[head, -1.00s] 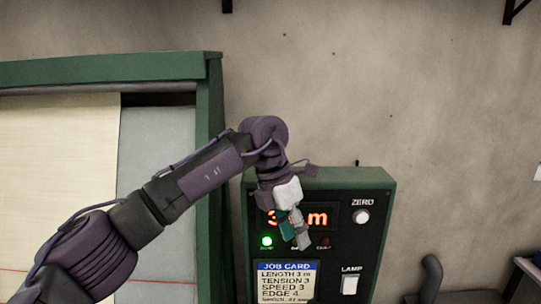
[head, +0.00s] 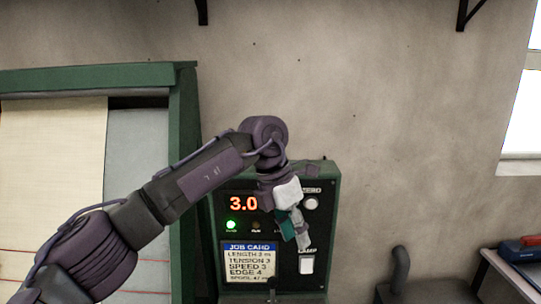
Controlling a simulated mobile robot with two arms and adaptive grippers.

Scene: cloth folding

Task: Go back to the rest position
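My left gripper (head: 300,236) hangs at the end of my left arm, which comes in from the lower left. It points down in front of the right part of a dark control box (head: 322,236) with a green casing. Its fingers are small and seen from behind, so I cannot tell whether they are open or shut. My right gripper is not in view.
A job card (head: 249,262), a lit green lamp (head: 232,225), a ZERO button (head: 311,203) and a LAMP switch (head: 306,265) are on the box. A green frame (head: 185,150) with pale cloth (head: 50,180) stands left. A bench (head: 505,272) with a red-and-blue item (head: 522,249) is at right.

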